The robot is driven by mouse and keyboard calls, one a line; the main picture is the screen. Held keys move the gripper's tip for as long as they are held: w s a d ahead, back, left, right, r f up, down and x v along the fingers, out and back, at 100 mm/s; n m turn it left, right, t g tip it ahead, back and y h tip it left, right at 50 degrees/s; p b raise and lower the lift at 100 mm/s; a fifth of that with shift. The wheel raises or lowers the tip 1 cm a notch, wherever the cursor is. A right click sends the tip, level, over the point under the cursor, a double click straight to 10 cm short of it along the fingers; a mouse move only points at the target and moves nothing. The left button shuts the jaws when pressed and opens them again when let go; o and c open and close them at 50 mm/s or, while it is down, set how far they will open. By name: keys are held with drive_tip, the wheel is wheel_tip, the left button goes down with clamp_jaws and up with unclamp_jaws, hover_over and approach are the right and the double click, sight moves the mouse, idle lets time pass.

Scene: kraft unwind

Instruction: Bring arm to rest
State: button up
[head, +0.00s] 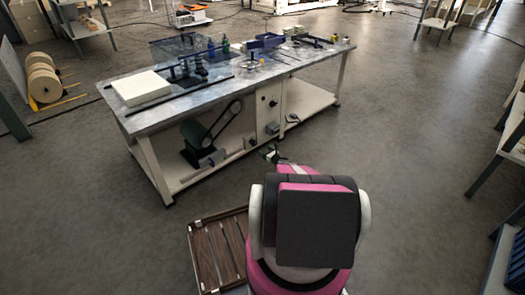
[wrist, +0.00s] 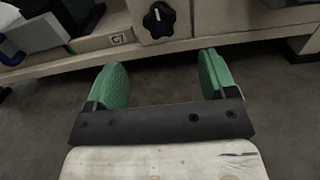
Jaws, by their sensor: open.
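My gripper (wrist: 162,85) is open and empty in the wrist view, with its two green fingers well apart. Beyond them is the lower front of a workbench, with a black knob (wrist: 159,19) on a pale panel. In the head view my gripper (head: 271,153) is small and partly hidden behind my pink and black arm. It is in front of the workbench (head: 160,118), near the panel below its top. I cannot tell the exact gap to the bench.
The bench top carries a white block (head: 141,88), bottles and tools. A green machine (head: 205,140) stands on its lower shelf. A wooden slatted pallet (head: 216,250) lies left of my arm. Shelving (head: 510,140) stands at the right. Floor between bench and shelving is clear.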

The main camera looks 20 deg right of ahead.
idle(0.3)
drive_tip(key=s+a+r+n+g+y, duration=0.2)
drive_tip(key=s+a+r+n+g, duration=0.45)
drive_tip(key=a+r+n, duration=0.4)
drive_tip(key=s+a+r+n+g+y, duration=0.2)
drive_tip(key=s+a+r+n+g, duration=0.45)
drive_tip(key=a+r, duration=0.7)
drive_tip(key=s+a+r+n+g+h, duration=0.1)
drive_tip(key=s+a+r+n+h, duration=0.2)
drive_tip(key=s, duration=0.6)
drive_tip(key=s+a+r+n+g+h, duration=0.1)
drive_tip(key=s+a+r+n+h, duration=0.2)
drive_tip(key=s+r+n, duration=0.4)
drive_tip(key=s+a+r+n+g+h, duration=0.2)
drive_tip(key=s+r, duration=0.5)
drive_tip(key=s, duration=0.6)
drive_tip(key=a+n+h, duration=0.1)
drive_tip(key=n+h, duration=0.1)
drive_tip(key=n, duration=0.1)
drive_tip(key=shift+s, duration=0.25)
